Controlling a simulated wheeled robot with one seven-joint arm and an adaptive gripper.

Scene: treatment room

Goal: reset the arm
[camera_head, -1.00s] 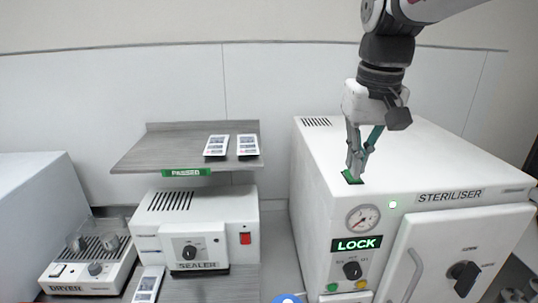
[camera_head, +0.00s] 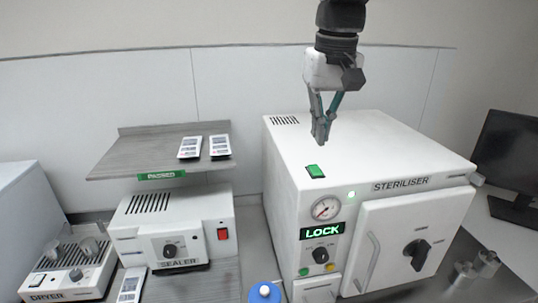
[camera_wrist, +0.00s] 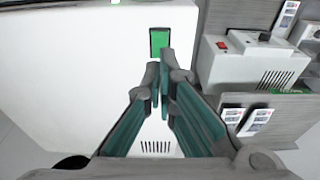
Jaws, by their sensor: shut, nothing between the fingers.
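My gripper (camera_head: 321,140) is shut and empty, pointing down above the white steriliser (camera_head: 385,143). A green button (camera_head: 316,171) on the steriliser's top lies just in front of and below the fingertips in the head view. In the wrist view the closed fingertips (camera_wrist: 160,75) show over the white top, with the green button (camera_wrist: 159,41) just beyond them. The fingers appear clear of the button. The steriliser's door is shut, its green LOCK sign (camera_head: 322,232) is lit, and a small green light glows near its label.
Left of the steriliser stand a sealer (camera_head: 172,235), a dryer (camera_head: 65,268) and a grey PASSED shelf (camera_head: 110,165) with two pouches. Another pouch (camera_head: 131,284) lies by the sealer.

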